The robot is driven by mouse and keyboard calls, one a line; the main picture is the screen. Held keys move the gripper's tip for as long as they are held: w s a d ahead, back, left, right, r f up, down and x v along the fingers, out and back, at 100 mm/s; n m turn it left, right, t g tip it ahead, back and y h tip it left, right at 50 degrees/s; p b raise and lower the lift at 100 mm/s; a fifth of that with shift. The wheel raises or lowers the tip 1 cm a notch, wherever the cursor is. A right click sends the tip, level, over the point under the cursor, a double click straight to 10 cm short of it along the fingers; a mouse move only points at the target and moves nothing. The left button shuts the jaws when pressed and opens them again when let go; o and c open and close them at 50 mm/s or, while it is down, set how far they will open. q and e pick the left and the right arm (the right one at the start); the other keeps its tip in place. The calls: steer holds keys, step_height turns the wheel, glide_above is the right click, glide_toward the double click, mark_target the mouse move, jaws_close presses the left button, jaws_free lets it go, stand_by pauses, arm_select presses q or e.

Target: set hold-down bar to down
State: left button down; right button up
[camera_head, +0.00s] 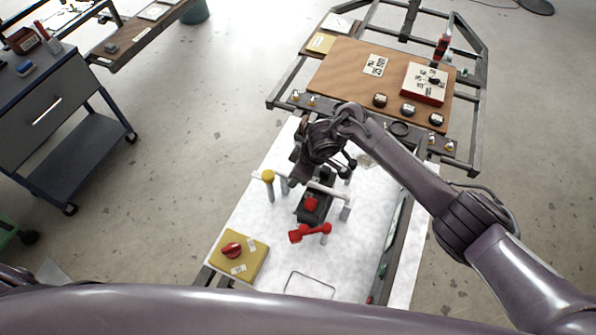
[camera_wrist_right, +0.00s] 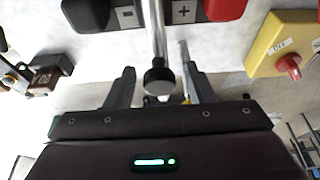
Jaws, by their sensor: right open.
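The hold-down bar appears to be the pale rod (camera_head: 328,189) crossing above a black block with a red top (camera_head: 311,204) on the white bench. In the right wrist view a silver rod (camera_wrist_right: 156,30) ends in a black cap (camera_wrist_right: 160,80). My right gripper (camera_head: 297,178) is over the bar's far left part. In the wrist view its two fingers (camera_wrist_right: 158,82) are apart, one on each side of the black cap, with gaps showing. Whether the bar is raised or lowered is hard to tell. My left gripper is not in view.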

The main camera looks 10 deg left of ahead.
steer(key=v, duration=0.7)
steer(key=shift+r, duration=0.35)
steer(key=shift+s+d, duration=0.1)
